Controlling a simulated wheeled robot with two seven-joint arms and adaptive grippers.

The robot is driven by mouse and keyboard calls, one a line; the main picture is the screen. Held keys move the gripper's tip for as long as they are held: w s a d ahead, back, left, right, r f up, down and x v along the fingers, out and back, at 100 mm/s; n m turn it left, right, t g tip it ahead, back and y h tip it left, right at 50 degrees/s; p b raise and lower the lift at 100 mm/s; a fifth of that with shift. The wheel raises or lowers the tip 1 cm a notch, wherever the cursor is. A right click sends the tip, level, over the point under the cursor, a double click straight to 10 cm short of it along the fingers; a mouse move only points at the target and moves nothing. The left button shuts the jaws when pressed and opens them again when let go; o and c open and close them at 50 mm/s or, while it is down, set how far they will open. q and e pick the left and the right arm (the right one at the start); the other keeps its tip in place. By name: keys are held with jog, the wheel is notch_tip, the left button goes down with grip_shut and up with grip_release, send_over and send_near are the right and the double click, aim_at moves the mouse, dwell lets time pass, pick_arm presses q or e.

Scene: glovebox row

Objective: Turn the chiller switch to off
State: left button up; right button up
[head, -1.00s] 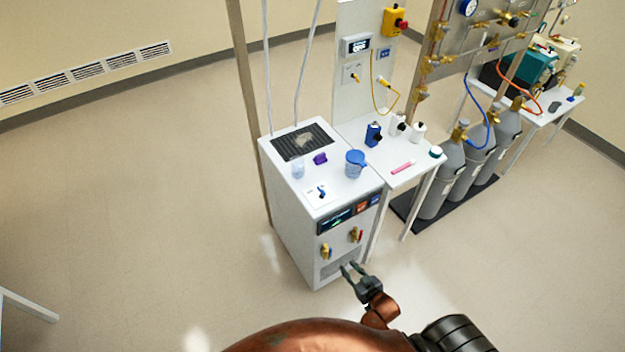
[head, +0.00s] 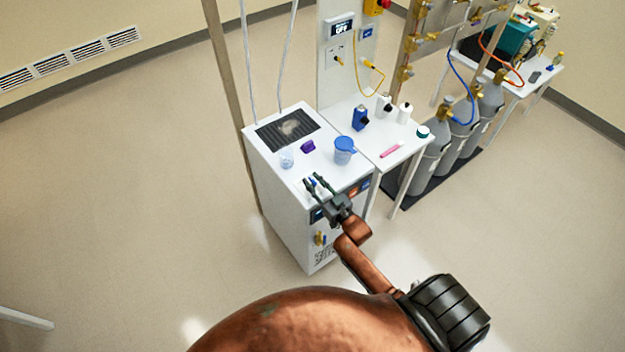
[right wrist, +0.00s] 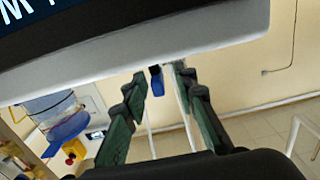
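The chiller (head: 283,210) is a white cabinet with a dark display panel on its upper front. Its switch is a small blue handle (right wrist: 156,81) on a white plate on top, near the front edge. My right gripper (head: 313,181) is over that front edge at the switch, and its fingers and body hide most of the plate in the head view. In the right wrist view the two fingers (right wrist: 162,79) are apart, with the blue handle showing between their tips, so the gripper is open. I cannot tell whether a finger touches the handle. My left gripper is not in view.
A blue-lidded jug (head: 344,151), a purple item (head: 308,146) and a small clear beaker (head: 287,160) stand on the chiller top. A white side table (head: 398,152) with bottles adjoins on the right. Gas cylinders (head: 459,132) stand beyond it.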

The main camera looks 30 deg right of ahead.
jog(key=shift+w+r, duration=0.1)
jog(key=shift+w, duration=0.2)
jog(key=shift+c, duration=0.2)
grip_shut()
